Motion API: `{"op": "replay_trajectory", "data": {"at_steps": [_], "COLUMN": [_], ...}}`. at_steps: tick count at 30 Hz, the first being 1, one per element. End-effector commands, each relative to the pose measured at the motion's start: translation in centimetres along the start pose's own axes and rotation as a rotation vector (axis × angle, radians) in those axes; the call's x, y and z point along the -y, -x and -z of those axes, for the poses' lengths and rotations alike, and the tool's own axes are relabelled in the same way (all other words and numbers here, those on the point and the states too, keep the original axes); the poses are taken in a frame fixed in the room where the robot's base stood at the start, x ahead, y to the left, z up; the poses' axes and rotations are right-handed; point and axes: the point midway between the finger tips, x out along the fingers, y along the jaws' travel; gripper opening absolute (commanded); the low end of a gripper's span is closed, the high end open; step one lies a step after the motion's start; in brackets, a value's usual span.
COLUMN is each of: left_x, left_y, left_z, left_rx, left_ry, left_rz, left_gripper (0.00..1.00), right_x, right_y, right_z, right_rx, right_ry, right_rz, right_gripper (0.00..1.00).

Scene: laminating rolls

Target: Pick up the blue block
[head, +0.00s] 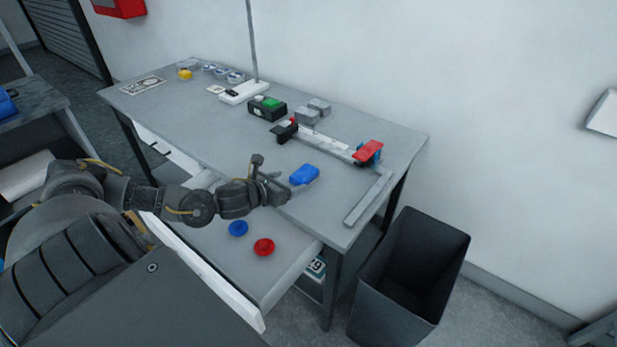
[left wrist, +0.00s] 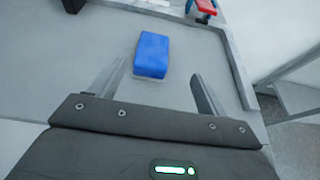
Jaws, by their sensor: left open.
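The blue block (head: 304,175) lies on the grey table top, near the table's front edge. It also shows in the left wrist view (left wrist: 152,55), with a thin pale edge beneath its near end. My left gripper (head: 284,184) is open and empty, just to the left of the block in the head view. In the left wrist view its two fingers (left wrist: 156,75) point toward the block, which lies ahead between their lines. A gap to the block seems to remain, but the exact distance is hard to tell. My right gripper is not in view.
An open drawer (head: 215,245) below holds a blue disc (head: 238,228) and a red disc (head: 264,247). A rail device with a red part (head: 368,150) and a black-green box (head: 267,106) stand behind the block. A dark bin (head: 412,270) stands right of the table (head: 215,145).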

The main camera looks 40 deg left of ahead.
Motion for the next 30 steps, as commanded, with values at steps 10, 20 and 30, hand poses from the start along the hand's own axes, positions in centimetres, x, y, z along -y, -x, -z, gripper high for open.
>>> {"op": "replay_trajectory", "data": {"at_steps": [10, 20, 30], "left_x": [-0.5, -0.4, -0.9], "left_y": [-4.4, -6.0, -10.2], "left_z": [0.0, -0.1, -0.1], "left_rx": [0.0, -0.002, -0.002], "left_ry": [0.006, 0.005, 0.007], "left_rz": [-0.009, -0.005, -0.005], "left_gripper": [0.76, 0.76, 0.76], "right_x": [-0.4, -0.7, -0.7], "right_y": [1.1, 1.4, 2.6], "right_z": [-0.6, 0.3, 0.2], "right_rx": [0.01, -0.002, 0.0], "right_ry": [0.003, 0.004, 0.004], "right_rz": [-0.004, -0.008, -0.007], "right_gripper": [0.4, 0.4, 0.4]}}
